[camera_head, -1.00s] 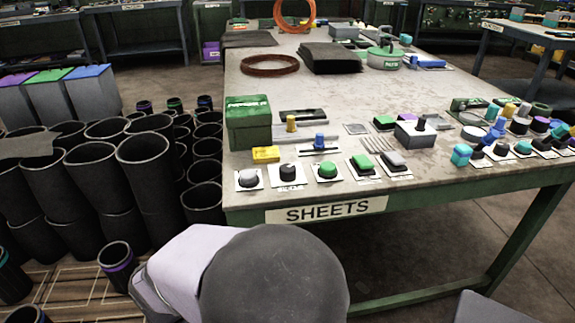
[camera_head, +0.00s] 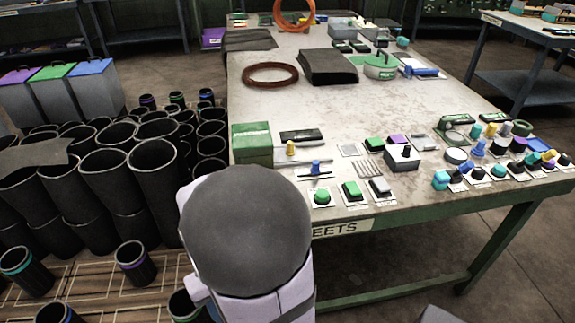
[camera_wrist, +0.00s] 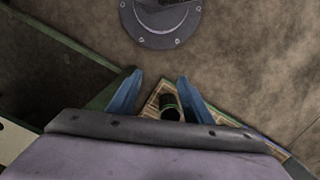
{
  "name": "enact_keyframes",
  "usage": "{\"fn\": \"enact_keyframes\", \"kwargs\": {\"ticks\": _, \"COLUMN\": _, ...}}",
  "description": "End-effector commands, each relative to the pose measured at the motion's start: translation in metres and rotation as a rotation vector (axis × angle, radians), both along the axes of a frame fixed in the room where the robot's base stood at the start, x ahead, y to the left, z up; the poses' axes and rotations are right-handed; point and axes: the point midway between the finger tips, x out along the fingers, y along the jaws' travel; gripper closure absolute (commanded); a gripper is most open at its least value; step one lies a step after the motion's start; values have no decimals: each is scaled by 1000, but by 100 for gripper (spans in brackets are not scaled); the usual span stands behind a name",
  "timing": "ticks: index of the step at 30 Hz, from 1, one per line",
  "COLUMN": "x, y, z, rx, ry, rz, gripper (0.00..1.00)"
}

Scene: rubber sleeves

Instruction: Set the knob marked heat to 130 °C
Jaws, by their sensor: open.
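Several knobs and push-buttons stand on white plates along the front of the bench, and their markings are too small to read, so I cannot tell which knob is marked heat. A green round button (camera_head: 321,197), a green square button (camera_head: 351,189) and a grey switch (camera_head: 380,186) show at the front edge. My arm hides the front left corner of the bench. My gripper (camera_wrist: 158,86) is open and empty in the wrist view, its two blue fingers apart. Below it are the floor and a dark sleeve (camera_wrist: 170,106) on a wooden base. My gripper does not show in the head view.
The bench (camera_head: 340,105) carries a green box (camera_head: 252,143), a grey box with a black stick (camera_head: 403,159), a dark sheet stack (camera_head: 328,67) and more knobs at right. Black sleeves (camera_head: 105,172) crowd the floor at left. The bench middle is clear.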

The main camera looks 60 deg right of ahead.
Motion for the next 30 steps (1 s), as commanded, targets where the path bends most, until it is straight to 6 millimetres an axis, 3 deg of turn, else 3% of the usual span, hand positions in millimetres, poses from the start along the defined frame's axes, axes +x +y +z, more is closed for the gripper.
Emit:
{"fn": "enact_keyframes", "kwargs": {"ticks": 1, "x": -4, "y": -8, "z": 28, "rx": 5, "ry": 12, "rz": -42, "gripper": 55}}
{"fn": "enact_keyframes", "kwargs": {"ticks": 17, "x": -23, "y": -95, "z": 156, "rx": 37, "ry": 54, "rz": -417, "gripper": 55}}
{"fn": "enact_keyframes", "kwargs": {"ticks": 23, "x": -28, "y": -145, "z": 204, "rx": 22, "ry": 49, "rz": -646, "gripper": 55}}
{"fn": "enact_keyframes", "kwargs": {"ticks": 25, "x": -26, "y": -172, "z": 221, "rx": -1, "ry": 40, "rz": -807, "gripper": 55}}
{"fn": "enact_keyframes", "kwargs": {"ticks": 28, "x": -8, "y": -202, "z": 212, "rx": -47, "ry": 14, "rz": -1040, "gripper": 55}}
{"fn": "enact_keyframes", "kwargs": {"ticks": 30, "x": 4, "y": -219, "z": 220, "rx": -78, "ry": -16, "rz": -1196, "gripper": 55}}
